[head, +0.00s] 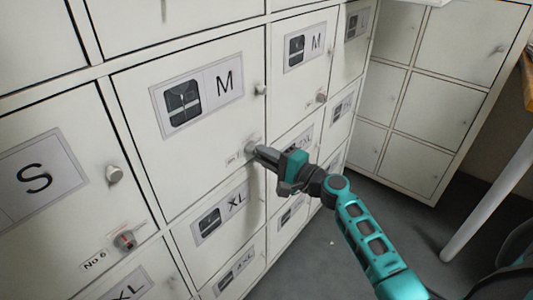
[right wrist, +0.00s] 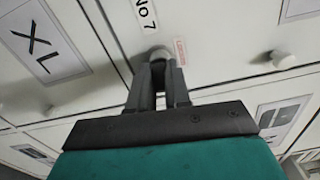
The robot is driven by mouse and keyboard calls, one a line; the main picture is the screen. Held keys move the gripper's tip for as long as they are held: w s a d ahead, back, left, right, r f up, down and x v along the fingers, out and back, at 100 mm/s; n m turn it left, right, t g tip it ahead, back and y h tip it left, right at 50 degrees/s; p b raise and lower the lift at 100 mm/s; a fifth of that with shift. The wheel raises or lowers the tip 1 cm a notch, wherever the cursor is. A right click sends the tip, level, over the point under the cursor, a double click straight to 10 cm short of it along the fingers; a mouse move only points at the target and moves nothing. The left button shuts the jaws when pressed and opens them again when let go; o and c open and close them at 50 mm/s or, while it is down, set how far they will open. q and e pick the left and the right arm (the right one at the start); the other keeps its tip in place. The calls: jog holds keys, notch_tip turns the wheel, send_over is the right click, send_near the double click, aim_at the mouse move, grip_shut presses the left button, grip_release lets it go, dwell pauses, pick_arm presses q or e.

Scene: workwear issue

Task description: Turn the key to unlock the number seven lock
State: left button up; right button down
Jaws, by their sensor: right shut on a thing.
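The number seven lock (head: 250,147) is a small grey round fitting at the lower right of the large locker door marked M. In the right wrist view the lock (right wrist: 158,52) sits just beyond my fingertips, beside the "No 7" label (right wrist: 145,12). My right gripper (head: 262,154) reaches in from the lower right and is shut at the front of this lock. In the right wrist view its fingers (right wrist: 158,75) are close together on the key, which they hide almost wholly. I cannot tell how far the key is turned. My left gripper is not in view.
A round knob (head: 261,90) stands out above on the same M door. At the left are the S door's knob (head: 114,174) and the No 6 lock (head: 125,240). More white lockers (head: 440,80) stand at the back right, with a white table leg (head: 490,195) before them.

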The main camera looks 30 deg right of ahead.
jog(key=shift+w+a+r, duration=0.1)
jog(key=shift+a, duration=0.05)
dwell(0.4)
jog(key=shift+n+b, duration=0.6)
jog(key=c, duration=1)
grip_release()
jog(key=shift+o, duration=1.6)
jog(key=shift+d, duration=0.2)
